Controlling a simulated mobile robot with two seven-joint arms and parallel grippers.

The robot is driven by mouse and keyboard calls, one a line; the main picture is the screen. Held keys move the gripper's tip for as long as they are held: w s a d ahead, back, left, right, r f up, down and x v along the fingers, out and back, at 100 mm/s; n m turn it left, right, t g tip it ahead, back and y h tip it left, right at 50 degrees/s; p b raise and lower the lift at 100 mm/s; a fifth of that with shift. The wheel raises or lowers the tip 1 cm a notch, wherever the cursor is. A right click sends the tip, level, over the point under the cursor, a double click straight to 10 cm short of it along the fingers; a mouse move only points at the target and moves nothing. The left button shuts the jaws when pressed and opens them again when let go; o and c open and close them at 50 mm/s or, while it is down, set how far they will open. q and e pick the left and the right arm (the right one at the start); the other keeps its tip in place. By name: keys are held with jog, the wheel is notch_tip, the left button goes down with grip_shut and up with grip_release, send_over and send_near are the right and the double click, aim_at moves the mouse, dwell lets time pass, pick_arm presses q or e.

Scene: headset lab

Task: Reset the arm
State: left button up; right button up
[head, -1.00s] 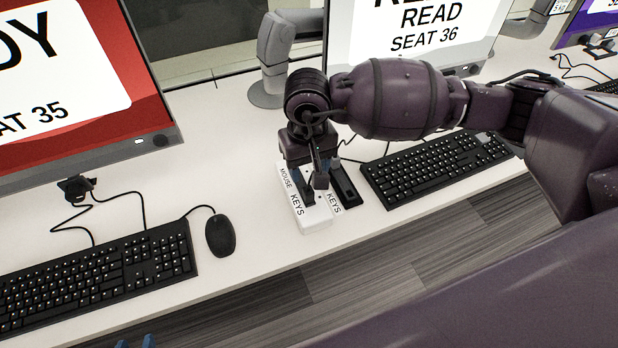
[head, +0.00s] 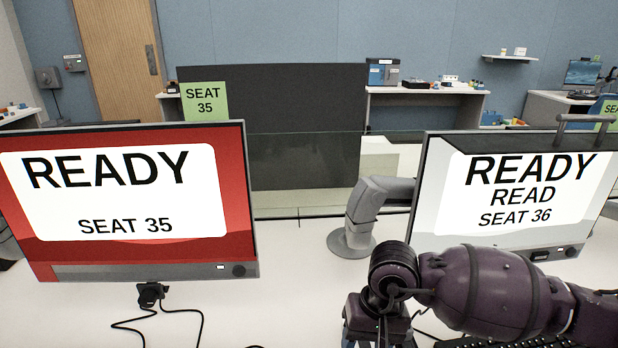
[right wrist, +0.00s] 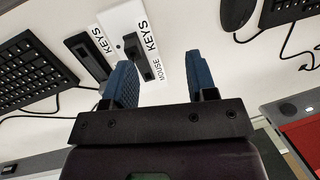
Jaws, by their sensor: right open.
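My right arm (head: 490,290) comes in from the right in the head view, in front of the seat 36 monitor. Its fingertips are cut off by the bottom edge there. In the right wrist view my right gripper (right wrist: 160,78) is open, its two blue fingers apart with nothing between them. A white switch box (right wrist: 140,40) labelled MOUSE and KEYS lies on the desk just beyond the fingertips. A dark unit (right wrist: 88,56) with a KEYS label lies beside it. My left gripper is not in view.
The seat 35 monitor (head: 130,200) and the seat 36 monitor (head: 520,200) stand on the white desk, with a grey monitor arm (head: 365,215) between them. The right wrist view shows a keyboard (right wrist: 35,70), a mouse (right wrist: 237,14) and loose cables.

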jog(key=s+a+r+m+g+y, duration=0.2)
jog(key=s+a+m+y, duration=0.2)
jog(key=s+a+y, duration=0.5)
jog(key=w+a+r+m+t+y, duration=0.3)
jog(key=r+m+t+y, duration=0.3)
jog(key=r+m+y, duration=0.65)
jog(key=w+d+f+m+t+h, duration=0.3)
jog(key=d+m+t+h, duration=0.55)
jog(key=m, duration=0.85)
jog(key=w+d+f+m+t+h, duration=0.25)
jog(key=d+m+t+h, duration=0.65)
jog(key=m, duration=0.8)
jog(key=s+d+f+m+g+h, duration=0.4)
jog(key=d+f+m+g+h, duration=0.3)
jog(key=m, duration=0.3)
jog(key=s+d+f+m+g, duration=0.2)
jog(key=s+f+m+g, duration=0.35)
jog(key=s, duration=0.45)
jog(key=s+d+f+m+g, duration=0.2)
jog(key=s+f+m+g, duration=0.4)
jog(key=s, duration=0.5)
jog(key=w+f+n+t+y, duration=0.1)
jog(key=w+f+t, duration=0.7)
jog(key=w+f, duration=0.1)
jog(key=shift+a+f+n+t, duration=0.15)
jog(key=shift+a+n+t, duration=0.15)
jog(key=shift+t, duration=0.1)
